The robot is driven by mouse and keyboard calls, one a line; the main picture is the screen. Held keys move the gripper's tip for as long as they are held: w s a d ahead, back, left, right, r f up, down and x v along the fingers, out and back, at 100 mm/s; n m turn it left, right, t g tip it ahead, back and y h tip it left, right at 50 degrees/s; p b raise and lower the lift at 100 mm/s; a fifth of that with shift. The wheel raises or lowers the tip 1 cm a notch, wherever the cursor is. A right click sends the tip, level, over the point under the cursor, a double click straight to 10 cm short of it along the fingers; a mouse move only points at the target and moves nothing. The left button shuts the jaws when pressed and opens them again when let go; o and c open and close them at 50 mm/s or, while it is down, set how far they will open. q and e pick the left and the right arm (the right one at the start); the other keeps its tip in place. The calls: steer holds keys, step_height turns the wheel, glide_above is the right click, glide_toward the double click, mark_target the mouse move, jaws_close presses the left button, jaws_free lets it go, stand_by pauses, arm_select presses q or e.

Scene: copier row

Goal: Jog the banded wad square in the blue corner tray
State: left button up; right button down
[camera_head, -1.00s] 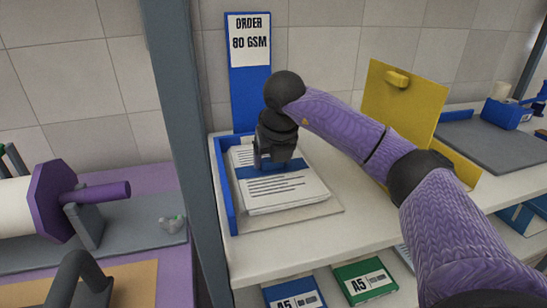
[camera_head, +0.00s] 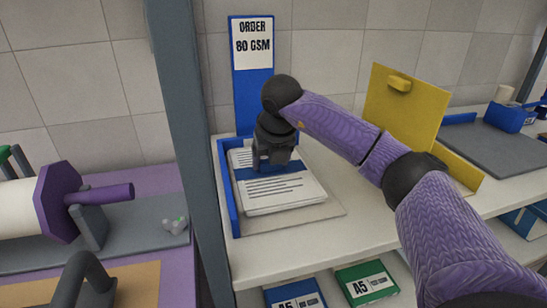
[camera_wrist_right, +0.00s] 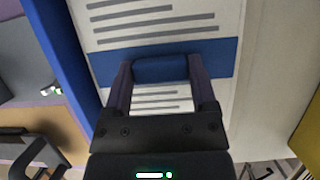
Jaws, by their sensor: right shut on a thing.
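The banded wad (camera_head: 290,197) is a stack of white printed sheets with a blue band (camera_wrist_right: 215,58) around it. It lies in the blue corner tray (camera_head: 230,205), which has a blue wall on the left and a grey base showing in front and at the right. In the right wrist view the wad's left edge runs close along the blue wall (camera_wrist_right: 62,45); I cannot tell if they touch. My right gripper (camera_head: 272,166) is above the wad, shut on a raised blue part of the band, seen between its fingers (camera_wrist_right: 160,70). My left gripper is out of view.
A blue sign board (camera_head: 252,75) stands behind the tray. A grey post (camera_head: 180,130) rises just left of it. A yellow upright panel (camera_head: 405,105) stands to the right, beyond my right arm. Bare white shelf (camera_head: 350,215) lies right of the tray.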

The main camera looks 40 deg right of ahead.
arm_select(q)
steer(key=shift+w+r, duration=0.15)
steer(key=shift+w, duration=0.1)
arm_select(e)
steer(key=shift+w+a, duration=0.2)
steer(key=shift+a, duration=0.1)
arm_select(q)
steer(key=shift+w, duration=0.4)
arm_select(e)
steer(key=shift+w+a, duration=0.15)
steer(key=shift+a, duration=0.2)
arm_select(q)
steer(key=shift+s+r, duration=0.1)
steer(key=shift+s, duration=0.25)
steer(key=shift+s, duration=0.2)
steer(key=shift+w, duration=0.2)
arm_select(e)
steer(key=shift+c, duration=1.4)
jaws_free()
steer(key=shift+o, duration=1.4)
steer(key=shift+w, duration=0.1)
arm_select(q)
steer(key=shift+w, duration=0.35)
